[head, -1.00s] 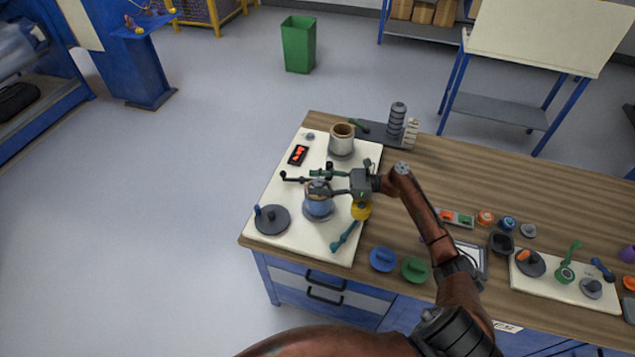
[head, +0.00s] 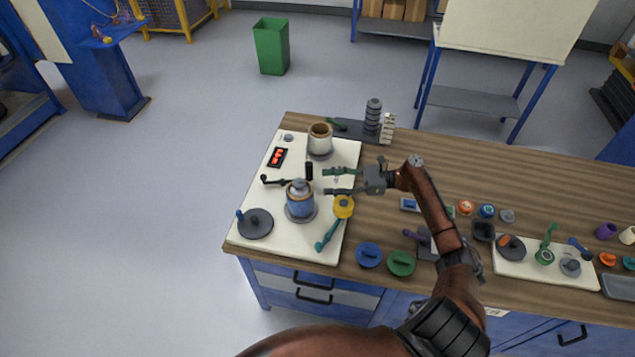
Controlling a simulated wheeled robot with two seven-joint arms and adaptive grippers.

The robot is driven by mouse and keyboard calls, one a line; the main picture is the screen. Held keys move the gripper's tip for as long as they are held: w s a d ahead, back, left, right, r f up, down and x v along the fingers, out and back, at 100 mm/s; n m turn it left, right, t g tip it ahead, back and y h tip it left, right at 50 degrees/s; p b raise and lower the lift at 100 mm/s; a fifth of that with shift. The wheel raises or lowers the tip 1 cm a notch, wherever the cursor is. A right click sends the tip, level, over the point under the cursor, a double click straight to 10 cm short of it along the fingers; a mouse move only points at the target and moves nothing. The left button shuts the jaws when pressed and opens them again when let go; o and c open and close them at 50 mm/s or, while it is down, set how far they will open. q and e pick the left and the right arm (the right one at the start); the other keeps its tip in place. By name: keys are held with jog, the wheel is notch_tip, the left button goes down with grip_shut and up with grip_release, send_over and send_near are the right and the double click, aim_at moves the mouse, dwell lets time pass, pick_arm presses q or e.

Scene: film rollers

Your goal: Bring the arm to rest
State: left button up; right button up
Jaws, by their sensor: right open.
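My right arm reaches in from the bottom over the workbench. My right gripper (head: 335,181) is open and empty, with its fingers pointing left above the right part of the white board (head: 285,245). A blue and grey canister (head: 299,199) stands upright on the board, left of and slightly below the fingertips. A black crank handle (head: 309,171) stands just left of the fingertips. My left gripper is not in the picture.
A cream pot (head: 320,139) stands on the far part of the board. A yellow round part (head: 343,206) lies below the gripper. A dark stacked cylinder (head: 373,116) stands behind. Blue (head: 369,254) and green (head: 401,263) discs lie near the front edge. The bench's upper right is clear.

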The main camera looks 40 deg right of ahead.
jog(key=shift+s+d, duration=0.25)
jog(key=shift+d, duration=0.15)
